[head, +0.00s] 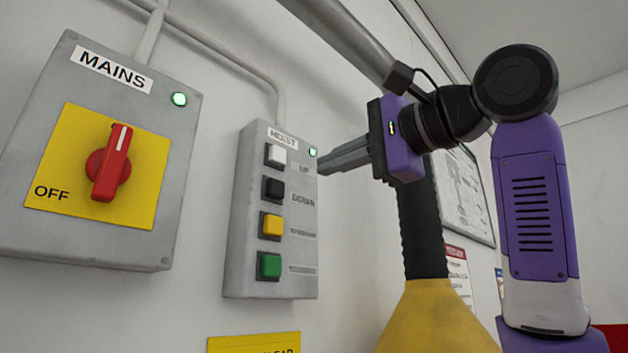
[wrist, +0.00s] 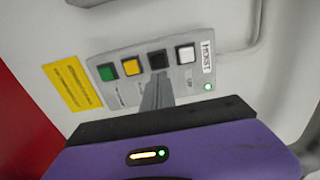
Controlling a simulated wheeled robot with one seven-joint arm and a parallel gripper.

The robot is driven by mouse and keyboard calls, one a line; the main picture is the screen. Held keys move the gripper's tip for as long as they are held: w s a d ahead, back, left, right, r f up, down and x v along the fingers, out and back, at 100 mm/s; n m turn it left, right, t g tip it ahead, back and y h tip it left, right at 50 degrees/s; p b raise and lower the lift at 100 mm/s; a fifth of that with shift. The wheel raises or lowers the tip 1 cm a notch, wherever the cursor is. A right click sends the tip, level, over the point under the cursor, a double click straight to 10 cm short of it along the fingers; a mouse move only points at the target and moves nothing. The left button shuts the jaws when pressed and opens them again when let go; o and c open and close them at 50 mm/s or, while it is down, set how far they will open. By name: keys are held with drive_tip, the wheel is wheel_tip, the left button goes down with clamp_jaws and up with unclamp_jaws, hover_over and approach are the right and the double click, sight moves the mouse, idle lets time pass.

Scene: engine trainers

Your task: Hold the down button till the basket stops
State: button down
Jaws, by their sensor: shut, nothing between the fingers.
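The grey hoist panel (head: 243,230) is on the wall, with a lit green lamp at its top right. Its buttons run white for up, black down button (head: 273,189), yellow and green from top to bottom. My gripper (head: 322,166) is shut and empty, to the right of the panel in the head view, near the height of the upper buttons. In the wrist view my gripper's fingers (wrist: 153,102) point toward the black down button (wrist: 158,60) and end just short of it in the picture. I cannot tell whether they touch it. The basket is not in view.
A grey mains box (head: 100,75) with a red rotary switch (head: 110,165) and a lit green lamp is left of the panel. A yellow sign (head: 254,343) is below the panel. A yellow cone-shaped body (head: 438,318) with a black ribbed sleeve stands to the right.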

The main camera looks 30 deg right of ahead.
drive_tip(key=shift+v, duration=1.2)
drive_tip(key=shift+b, duration=0.3)
drive_tip(key=b+v, duration=0.2)
drive_tip(key=v, duration=0.5)
drive_tip(key=shift+r, duration=0.1)
idle(0.4)
